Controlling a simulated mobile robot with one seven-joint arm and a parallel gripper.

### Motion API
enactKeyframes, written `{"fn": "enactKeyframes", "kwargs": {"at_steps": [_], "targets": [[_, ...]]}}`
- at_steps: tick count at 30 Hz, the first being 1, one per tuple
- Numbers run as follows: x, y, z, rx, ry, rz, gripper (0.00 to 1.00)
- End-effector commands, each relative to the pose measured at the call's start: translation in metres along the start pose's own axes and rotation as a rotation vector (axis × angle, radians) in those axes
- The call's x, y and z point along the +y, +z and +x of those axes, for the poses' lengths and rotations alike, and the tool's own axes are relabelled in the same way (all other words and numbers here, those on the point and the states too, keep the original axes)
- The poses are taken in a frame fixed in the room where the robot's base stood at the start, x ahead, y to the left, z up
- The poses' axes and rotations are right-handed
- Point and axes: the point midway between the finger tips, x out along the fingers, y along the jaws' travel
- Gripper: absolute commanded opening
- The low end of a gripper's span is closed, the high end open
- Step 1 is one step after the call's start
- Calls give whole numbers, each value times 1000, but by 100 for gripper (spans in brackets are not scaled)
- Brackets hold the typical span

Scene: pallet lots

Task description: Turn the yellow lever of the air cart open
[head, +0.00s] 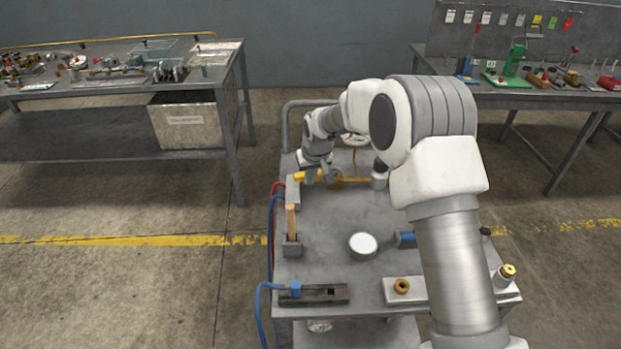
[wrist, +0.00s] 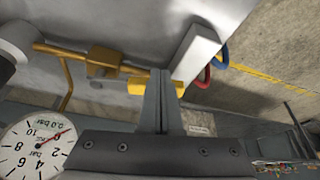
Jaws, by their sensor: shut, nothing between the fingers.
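The air cart (head: 325,225) is a grey metal cart in the middle of the head view. Its yellow lever (head: 302,177) shows at the far left of the cart top, partly hidden by my gripper (head: 318,178). In the wrist view the yellow lever (wrist: 138,86) runs crosswise behind my fingers (wrist: 161,76), showing on both sides of them. The fingers are shut with nothing between them. I cannot tell whether they touch the lever. A brass valve body (wrist: 103,60) sits on a brass pipe (wrist: 58,50) beside the lever. A pressure gauge (wrist: 36,148) is marked in bar.
A wooden-handled tool (head: 291,222), a round white-topped piece (head: 363,245) and a dark block (head: 315,295) are on the cart. Red and blue hoses (head: 270,225) hang at its left side. Cluttered benches stand back left (head: 100,83) and back right (head: 515,98). The floor left is clear.

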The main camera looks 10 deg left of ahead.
Motion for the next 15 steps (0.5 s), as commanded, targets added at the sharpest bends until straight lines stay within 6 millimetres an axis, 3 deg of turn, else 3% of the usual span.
{"fn": "enactKeyframes", "kwargs": {"at_steps": [15], "targets": [[-7, -24, 10, 0, 35, 87, 0]]}}
